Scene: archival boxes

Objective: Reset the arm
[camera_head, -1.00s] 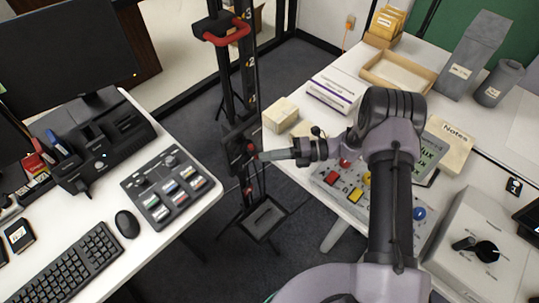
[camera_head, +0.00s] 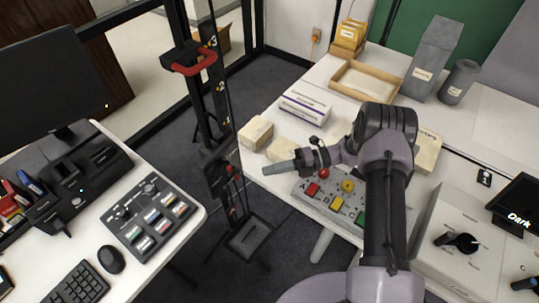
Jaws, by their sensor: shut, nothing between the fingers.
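My arm rises from the bottom right of the head view and bends at the elbow over the right table. My gripper (camera_head: 277,169) is at its end and points left. It is shut and empty, above the near left edge of the right table. A pale box (camera_head: 283,149) lies just behind it in the picture. The button panel (camera_head: 322,198), with red and yellow buttons, lies below and right of the gripper, partly hidden by my arm.
On the right table stand another pale box (camera_head: 255,132), a white box (camera_head: 305,106), a wooden tray (camera_head: 393,94), grey archival boxes (camera_head: 431,60) and a dial box (camera_head: 465,235). A black stand with a red handle (camera_head: 194,62) rises between the tables. The left table holds a control panel (camera_head: 151,214).

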